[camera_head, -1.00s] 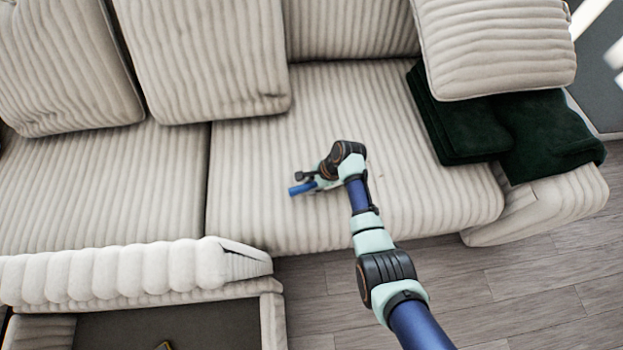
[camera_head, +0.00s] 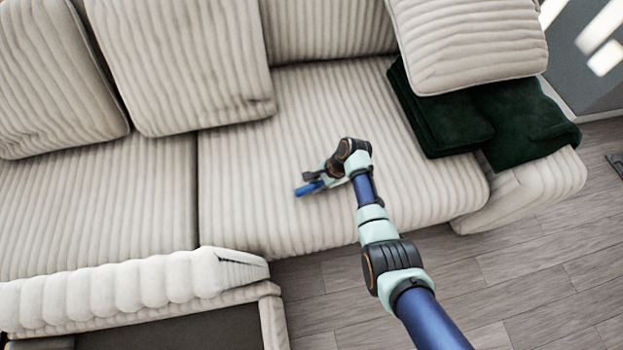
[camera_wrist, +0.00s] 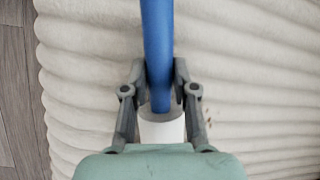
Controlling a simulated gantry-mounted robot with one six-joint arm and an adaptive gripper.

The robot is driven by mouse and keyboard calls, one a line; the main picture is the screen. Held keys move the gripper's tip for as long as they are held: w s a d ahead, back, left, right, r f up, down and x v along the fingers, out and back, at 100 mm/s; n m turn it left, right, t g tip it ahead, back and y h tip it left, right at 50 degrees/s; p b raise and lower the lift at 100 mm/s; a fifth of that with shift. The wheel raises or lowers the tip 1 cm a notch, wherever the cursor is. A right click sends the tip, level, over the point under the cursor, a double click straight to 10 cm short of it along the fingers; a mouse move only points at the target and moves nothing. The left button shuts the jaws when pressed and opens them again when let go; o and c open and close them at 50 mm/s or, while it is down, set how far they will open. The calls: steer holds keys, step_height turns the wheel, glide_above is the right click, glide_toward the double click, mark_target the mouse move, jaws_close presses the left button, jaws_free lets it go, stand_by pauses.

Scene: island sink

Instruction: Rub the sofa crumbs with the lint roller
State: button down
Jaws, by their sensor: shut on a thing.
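My gripper (camera_wrist: 160,90) is shut on the blue handle of the lint roller (camera_wrist: 158,45). The roller's white cylinder (camera_wrist: 162,128) shows just below the fingers in the wrist view, partly hidden by the gripper body. In the head view the blue handle (camera_head: 309,188) sticks out to the left of my gripper, low over the right seat cushion of the sofa (camera_head: 270,150). A few small brown crumbs (camera_wrist: 208,118) lie on the ribbed fabric, right of the roller in the wrist view. I cannot tell whether the roller touches the fabric.
A dark green folded blanket (camera_head: 445,118) lies over the right end of the sofa, under a ribbed cushion (camera_head: 468,45). More back cushions (camera_head: 180,65) stand to the left. Wooden floor (camera_head: 520,245) is open in front.

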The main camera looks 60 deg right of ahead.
steer(key=shift+s+d+f, duration=0.1)
steer(key=shift+s+d, duration=0.55)
steer(key=shift+s, duration=0.05)
steer(key=shift+s, duration=0.1)
